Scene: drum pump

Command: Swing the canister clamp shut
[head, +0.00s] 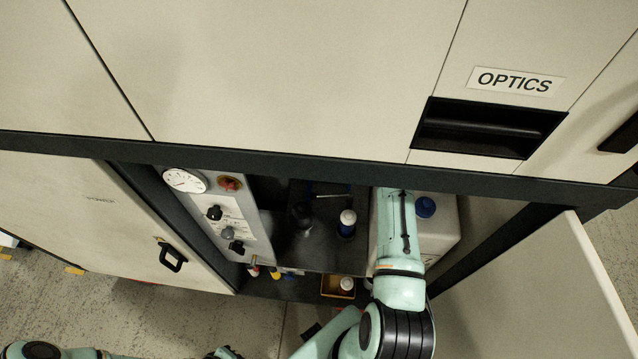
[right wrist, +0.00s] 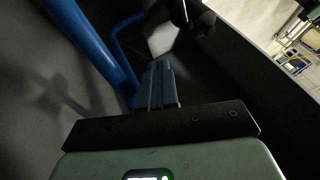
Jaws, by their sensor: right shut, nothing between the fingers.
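A white canister (head: 440,232) with a blue cap (head: 426,207) stands at the right inside the open cabinet. My right arm reaches in over its left side and hides part of it. In the head view my right gripper is hidden past the cabinet's upper edge. In the right wrist view my right gripper (right wrist: 160,85) is shut and empty. A thick blue tube (right wrist: 82,40) and a thinner curved blue tube (right wrist: 122,48) lie beyond and left of its fingers. I cannot make out the clamp for certain.
A control panel (head: 228,218) with a round gauge (head: 184,181) and knobs is left of a dark shelf. A white-capped bottle (head: 347,222) stands on that shelf. Open doors flank the cabinet, left (head: 110,220) and right (head: 545,295). A yellow box (head: 338,288) sits lower down.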

